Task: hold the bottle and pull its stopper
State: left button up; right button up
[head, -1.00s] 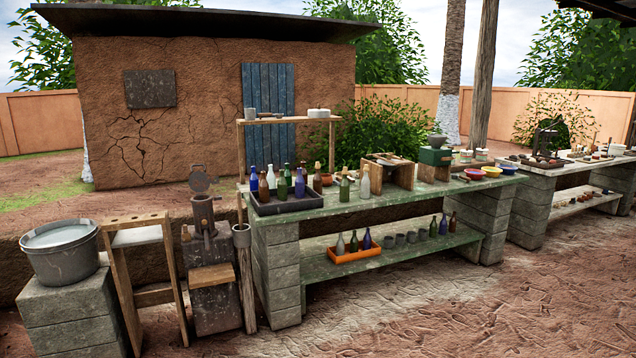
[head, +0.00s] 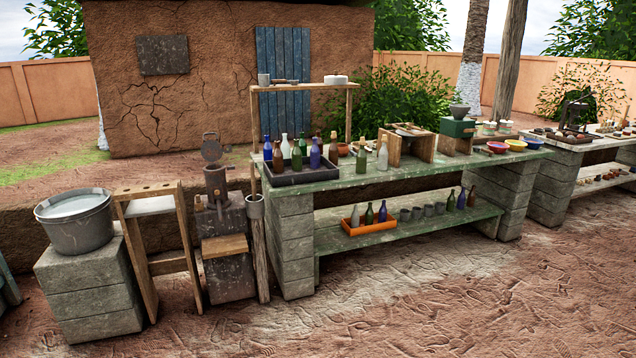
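Several bottles, among them a white bottle (head: 284,148), a purple bottle (head: 315,154) and a brown bottle (head: 333,149), stand upright in and around a dark tray (head: 305,175) at the left end of the green-topped bench. A green bottle (head: 362,156) and a pale bottle (head: 382,155) stand on the bench right of the tray. More bottles stand on the lower shelf, some in an orange tray (head: 371,228). Stoppers are too small to make out, and I cannot tell which bottle is the task's. Neither of my grippers is in view.
The stone-block bench (head: 430,175) has a wooden rack over its left end. Left of it are a metal press (head: 216,185), a wooden stand (head: 150,210) and a water bucket (head: 75,222) on blocks. The dirt floor in front is open. A second bench (head: 562,165) stands at right.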

aim_at(333, 150)
jog(key=i, duration=3.5)
